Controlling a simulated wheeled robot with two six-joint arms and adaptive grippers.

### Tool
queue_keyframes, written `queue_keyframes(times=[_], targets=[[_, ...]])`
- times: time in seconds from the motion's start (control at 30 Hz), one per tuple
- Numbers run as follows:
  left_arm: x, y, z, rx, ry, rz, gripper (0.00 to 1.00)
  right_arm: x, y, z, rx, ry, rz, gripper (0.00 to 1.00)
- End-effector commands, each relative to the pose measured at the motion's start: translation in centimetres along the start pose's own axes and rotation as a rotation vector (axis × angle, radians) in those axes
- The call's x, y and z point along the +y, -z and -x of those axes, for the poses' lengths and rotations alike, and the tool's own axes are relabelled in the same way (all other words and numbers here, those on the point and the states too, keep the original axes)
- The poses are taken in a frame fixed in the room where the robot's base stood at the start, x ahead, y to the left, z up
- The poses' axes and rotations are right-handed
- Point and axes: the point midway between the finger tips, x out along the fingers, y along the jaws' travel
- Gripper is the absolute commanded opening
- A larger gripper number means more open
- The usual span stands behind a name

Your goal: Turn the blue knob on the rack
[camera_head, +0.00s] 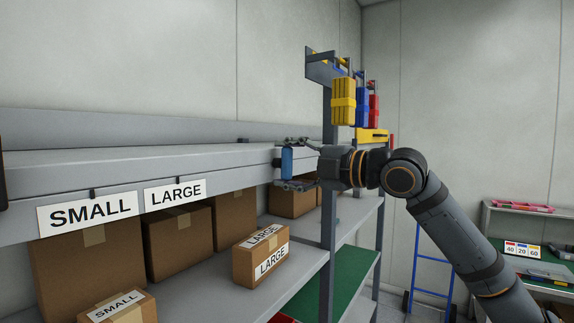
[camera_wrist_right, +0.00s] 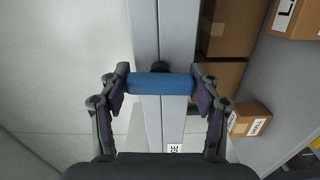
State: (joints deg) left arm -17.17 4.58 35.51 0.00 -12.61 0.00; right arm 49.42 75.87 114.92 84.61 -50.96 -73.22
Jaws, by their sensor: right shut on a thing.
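The blue knob (camera_head: 287,160) is a short blue cylinder on the front of the grey rack's upper beam (camera_head: 240,172). It stands upright in the head view. In the right wrist view the knob (camera_wrist_right: 160,84) lies across the picture between the two fingers, with a dark round mount behind its middle. My right gripper (camera_head: 291,164) is shut on the knob, with one finger pad at each end of it; the gripper also shows in the right wrist view (camera_wrist_right: 159,92). My left gripper is not in view.
SMALL (camera_head: 88,213) and LARGE (camera_head: 175,194) labels hang on the beam. Several cardboard boxes stand on the shelf below, one marked LARGE (camera_head: 261,257) near its front edge.

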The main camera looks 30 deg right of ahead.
Motion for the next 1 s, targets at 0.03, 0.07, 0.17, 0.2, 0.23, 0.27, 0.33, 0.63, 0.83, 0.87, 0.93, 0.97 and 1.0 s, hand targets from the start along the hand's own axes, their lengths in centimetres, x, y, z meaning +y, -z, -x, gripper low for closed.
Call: queue_keyframes(times=[0.03,0.07,0.17,0.2,0.23,0.27,0.33,0.63,0.83,0.87,0.93,0.97,1.0], targets=[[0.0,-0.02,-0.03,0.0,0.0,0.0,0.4,-0.09,0.01,-0.01,0.0,0.002,0.015,0.32],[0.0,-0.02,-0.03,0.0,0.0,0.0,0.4,-0.09,0.01,-0.02,0.0,0.002,0.025,0.32],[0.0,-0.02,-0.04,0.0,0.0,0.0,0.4,-0.1,0.02,-0.02,0.0,0.002,0.049,0.32],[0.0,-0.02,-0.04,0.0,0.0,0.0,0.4,-0.1,0.02,-0.02,0.0,0.002,0.056,0.32],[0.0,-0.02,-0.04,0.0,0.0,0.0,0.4,-0.1,0.02,-0.02,0.0,0.003,0.06,0.32],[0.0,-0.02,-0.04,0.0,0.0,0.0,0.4,-0.11,0.02,-0.02,0.001,0.003,0.063,0.32],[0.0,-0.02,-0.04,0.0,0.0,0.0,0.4,-0.11,0.02,-0.02,0.001,0.003,0.069,0.32],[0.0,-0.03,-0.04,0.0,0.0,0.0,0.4,-0.14,0.04,-0.02,0.001,0.004,0.074,0.32],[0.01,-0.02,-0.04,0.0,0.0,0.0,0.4,-0.13,0.04,-0.02,0.001,0.003,0.073,0.78],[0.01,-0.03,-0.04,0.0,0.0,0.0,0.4,-0.12,0.03,-0.02,0.001,0.003,0.073,0.82],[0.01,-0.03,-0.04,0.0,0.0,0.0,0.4,-0.1,0.03,-0.02,0.001,0.002,0.073,0.87],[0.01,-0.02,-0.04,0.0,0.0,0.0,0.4,-0.09,0.03,-0.02,0.001,0.002,0.072,0.87],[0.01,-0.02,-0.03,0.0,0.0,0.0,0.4,-0.08,0.02,-0.01,0.001,0.002,0.072,0.87]])
